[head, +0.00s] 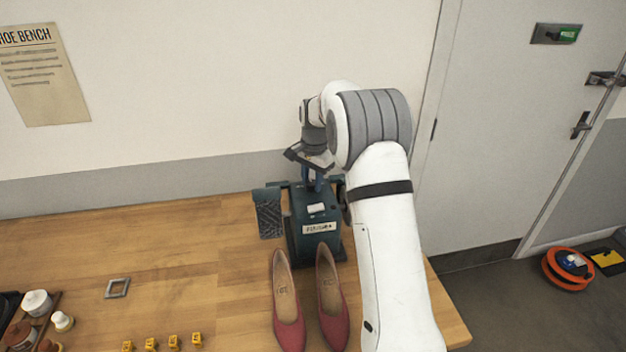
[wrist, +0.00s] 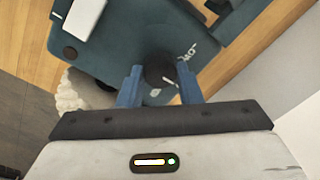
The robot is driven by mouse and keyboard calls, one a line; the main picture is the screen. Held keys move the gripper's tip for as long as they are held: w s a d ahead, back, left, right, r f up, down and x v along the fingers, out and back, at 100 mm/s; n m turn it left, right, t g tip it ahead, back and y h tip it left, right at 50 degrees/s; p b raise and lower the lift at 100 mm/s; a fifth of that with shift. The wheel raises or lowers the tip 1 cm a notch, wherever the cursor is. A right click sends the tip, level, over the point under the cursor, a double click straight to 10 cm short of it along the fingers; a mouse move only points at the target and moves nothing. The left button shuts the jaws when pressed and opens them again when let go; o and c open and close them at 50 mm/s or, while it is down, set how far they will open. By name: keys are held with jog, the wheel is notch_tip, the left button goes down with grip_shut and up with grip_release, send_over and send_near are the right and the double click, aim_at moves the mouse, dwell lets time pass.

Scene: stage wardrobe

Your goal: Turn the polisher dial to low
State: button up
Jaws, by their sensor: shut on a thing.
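The polisher (head: 315,228) is a dark teal machine with a labelled front, standing on the wooden bench near the wall. Its dark round dial (wrist: 160,70) shows in the wrist view on the teal top, with a light pointer line and white lettering beside it that includes "LOW". My gripper (wrist: 159,82) has blue fingers, one on each side of the dial, and is shut on it. In the head view my gripper (head: 315,178) reaches down onto the polisher's top from behind; the dial is hidden there.
Red shoes (head: 288,310) stand in front of the polisher. A grey square frame (head: 117,288), several yellow tags (head: 174,341) and jars (head: 37,303) lie to the left on the bench (head: 190,255). An orange ring-shaped thing (head: 566,270) is on the floor by the door (head: 500,120).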

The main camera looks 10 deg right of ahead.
aim_at(313, 182)
jog(key=n+b, duration=0.1)
jog(key=n, duration=0.4)
jog(key=shift+w+n, duration=0.1)
jog(key=shift+n, duration=0.2)
jog(key=n, duration=0.6)
jog(key=shift+b, duration=0.4)
jog(key=shift+g, duration=0.3)
jog(key=o, duration=1)
jog(key=shift+c, duration=0.2)
jog(key=shift+r, duration=0.1)
notch_tip(313, 182, up, 7)
jog(key=shift+w+d+b, duration=0.1)
jog(key=shift+b, duration=0.55)
jog(key=shift+r, duration=0.3)
